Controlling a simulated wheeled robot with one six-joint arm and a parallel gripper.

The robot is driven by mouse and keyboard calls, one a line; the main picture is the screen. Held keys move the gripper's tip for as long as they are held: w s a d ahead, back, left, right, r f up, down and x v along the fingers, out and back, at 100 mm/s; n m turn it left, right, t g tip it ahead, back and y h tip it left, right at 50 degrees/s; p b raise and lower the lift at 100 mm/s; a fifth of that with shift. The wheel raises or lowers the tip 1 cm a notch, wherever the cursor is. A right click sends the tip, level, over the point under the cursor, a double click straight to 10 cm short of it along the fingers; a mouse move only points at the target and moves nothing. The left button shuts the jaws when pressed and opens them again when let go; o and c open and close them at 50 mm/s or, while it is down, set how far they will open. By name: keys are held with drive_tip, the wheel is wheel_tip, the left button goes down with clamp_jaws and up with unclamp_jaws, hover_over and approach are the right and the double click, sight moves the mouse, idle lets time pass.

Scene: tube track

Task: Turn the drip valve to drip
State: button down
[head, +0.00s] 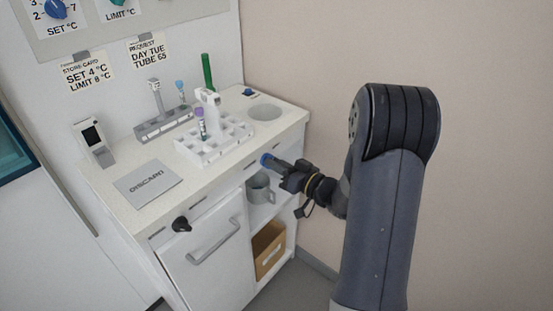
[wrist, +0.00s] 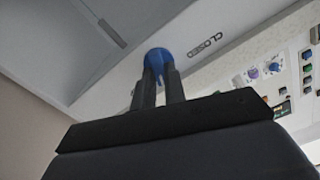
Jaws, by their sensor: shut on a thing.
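The drip valve shows as a round blue knob (wrist: 158,55) on a pale front in the wrist view. The knob also shows as a small blue spot (head: 266,159) at the counter's front edge in the head view. My gripper (wrist: 160,72) is shut on the knob, with one dark finger on either side. In the head view my gripper (head: 281,167) reaches in from the right. The fingers hide part of the knob, and no pointer mark on it can be made out.
A white rack (head: 214,147) with a purple-capped tube stands on the counter above the knob, near a round basin (head: 264,112). Below, a grey mug (head: 259,188) and a cardboard box (head: 269,248) sit in open shelves. A cabinet door with a handle (head: 215,241) is at left.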

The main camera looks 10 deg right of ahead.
drive_tip(key=shift+m+p, duration=1.25)
drive_tip(key=shift+m, duration=0.65)
drive_tip(key=c, duration=1.5)
unclamp_jaws()
drive_tip(key=shift+o, duration=0.2)
drive_tip(key=shift+d, duration=0.15)
drive_tip(key=v, duration=1)
drive_tip(key=shift+s+d, duration=0.15)
drive_tip(key=shift+s, duration=0.15)
drive_tip(key=shift+w, duration=0.1)
